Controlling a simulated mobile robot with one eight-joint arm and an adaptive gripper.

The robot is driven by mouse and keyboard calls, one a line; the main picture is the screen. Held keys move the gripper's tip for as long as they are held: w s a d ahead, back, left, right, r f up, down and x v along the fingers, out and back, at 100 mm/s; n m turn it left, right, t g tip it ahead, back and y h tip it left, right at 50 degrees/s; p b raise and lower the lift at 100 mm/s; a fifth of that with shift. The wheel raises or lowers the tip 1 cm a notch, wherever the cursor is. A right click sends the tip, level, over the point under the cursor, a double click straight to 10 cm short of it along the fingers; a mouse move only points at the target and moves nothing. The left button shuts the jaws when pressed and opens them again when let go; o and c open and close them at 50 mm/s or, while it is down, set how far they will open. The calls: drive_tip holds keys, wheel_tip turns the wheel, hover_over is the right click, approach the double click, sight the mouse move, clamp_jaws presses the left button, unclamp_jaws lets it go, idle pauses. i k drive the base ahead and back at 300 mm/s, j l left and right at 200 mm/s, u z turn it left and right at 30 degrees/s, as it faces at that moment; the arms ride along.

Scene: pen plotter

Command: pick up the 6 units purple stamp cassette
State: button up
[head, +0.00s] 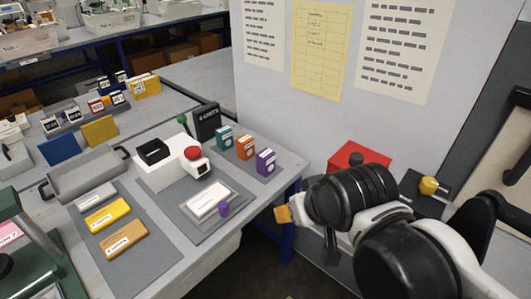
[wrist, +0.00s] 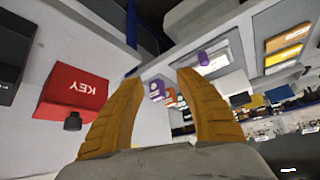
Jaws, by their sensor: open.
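The purple stamp cassette (head: 265,162) stands upright on a grey mat at the table's right side, at the near end of a row with an orange cassette (head: 245,147) and a teal cassette (head: 224,138). A black sign (head: 207,121) behind the row appears to read "6 UNITS". My gripper (head: 283,214) is off the table's right edge, apart from the cassettes; much of it is hidden by my arm. In the wrist view my gripper (wrist: 160,77) is open and empty, with the purple cassette (wrist: 157,90) showing small and distant between its yellow fingers.
A white device with a red button (head: 193,153) stands left of the cassettes. A small purple cylinder (head: 223,208) stands by a white block (head: 209,199) on a grey plate. A red KEY box (wrist: 72,93) is close to my gripper. A partition wall (head: 270,110) rises behind.

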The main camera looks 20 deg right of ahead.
sight(266, 158)
drive_tip(key=i+j+u, duration=0.15)
drive_tip(key=i+j, duration=0.2)
drive_tip(key=i+j+u, duration=0.1)
drive_tip(key=i+j, duration=0.15)
drive_tip(key=i, duration=0.35)
